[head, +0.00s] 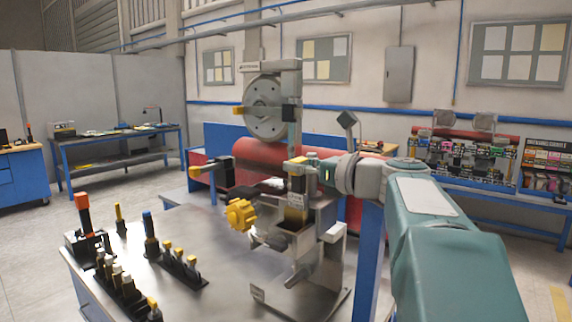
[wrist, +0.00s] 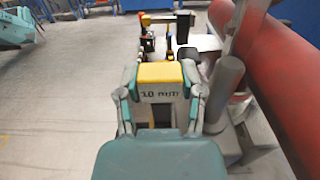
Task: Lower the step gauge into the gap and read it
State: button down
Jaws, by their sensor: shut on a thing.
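My gripper (wrist: 161,104) is shut on a yellow-topped block marked "10 mm", the step gauge (wrist: 160,73), with one finger on each side. In the head view my gripper (head: 299,173) is above the metal fixture (head: 328,274) on the bench, and the gauge's yellow top (head: 297,160) shows at the fingers. Below it is a yellow-edged, dark-topped opening (head: 295,203) in the fixture. The gauge's lower end is hidden, so I cannot tell whether it is in the gap. A yellow star knob (head: 240,214) is on the fixture's left side.
A grey wheel (head: 264,106) on an upright frame stands behind the gripper. A red cylinder (head: 258,157) lies beyond. Black racks (head: 117,284) with several capped tools stand at the bench's left. The bench top (head: 213,240) is clear between racks and fixture.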

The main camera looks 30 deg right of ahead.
jog(key=shift+a+f, duration=0.1)
jog(key=shift+f, duration=0.9)
dwell(2.7)
jog(key=shift+r, duration=0.1)
jog(key=shift+r, duration=6.1)
jog(key=shift+s, duration=0.15)
